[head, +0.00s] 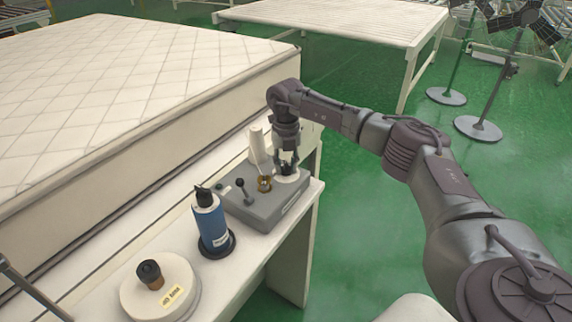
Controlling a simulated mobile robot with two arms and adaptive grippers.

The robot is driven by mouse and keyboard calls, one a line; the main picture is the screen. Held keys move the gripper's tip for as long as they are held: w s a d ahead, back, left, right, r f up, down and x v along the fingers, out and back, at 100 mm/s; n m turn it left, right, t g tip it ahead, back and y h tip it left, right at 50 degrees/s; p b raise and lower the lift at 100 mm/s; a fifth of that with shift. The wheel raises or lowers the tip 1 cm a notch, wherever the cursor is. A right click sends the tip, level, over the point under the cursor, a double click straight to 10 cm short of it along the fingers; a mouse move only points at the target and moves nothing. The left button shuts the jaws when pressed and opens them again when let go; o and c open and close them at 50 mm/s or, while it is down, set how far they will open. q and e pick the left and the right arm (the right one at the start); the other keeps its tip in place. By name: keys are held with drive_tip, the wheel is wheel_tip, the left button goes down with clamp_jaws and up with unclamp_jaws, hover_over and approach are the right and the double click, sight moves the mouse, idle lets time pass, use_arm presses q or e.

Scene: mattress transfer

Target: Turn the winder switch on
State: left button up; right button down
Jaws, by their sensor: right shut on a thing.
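The winder (262,212) is a grey box on the narrow white table. A small dark lever with a round knob (241,184), which looks like its switch, stands tilted on the left part of its top. A brass-coloured part (265,184) sits near the middle, with a white upright post (258,150) behind it. My right gripper (287,168) points down over the winder's right end. It is shut on a small part above a white round piece (289,177); the fingers hide most of that part. The switch is apart from the gripper, to its left. My left gripper is not in view.
A blue bottle-like cylinder (211,222) with a black base stands left of the winder. A quilted mattress (110,90) lies behind the table (230,285).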

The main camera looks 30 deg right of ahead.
sight(286, 163)
drive_tip(key=c, duration=0.8)
unclamp_jaws()
drive_tip(key=shift+c, duration=0.2)
wheel_tip(286, 163, up, 12)
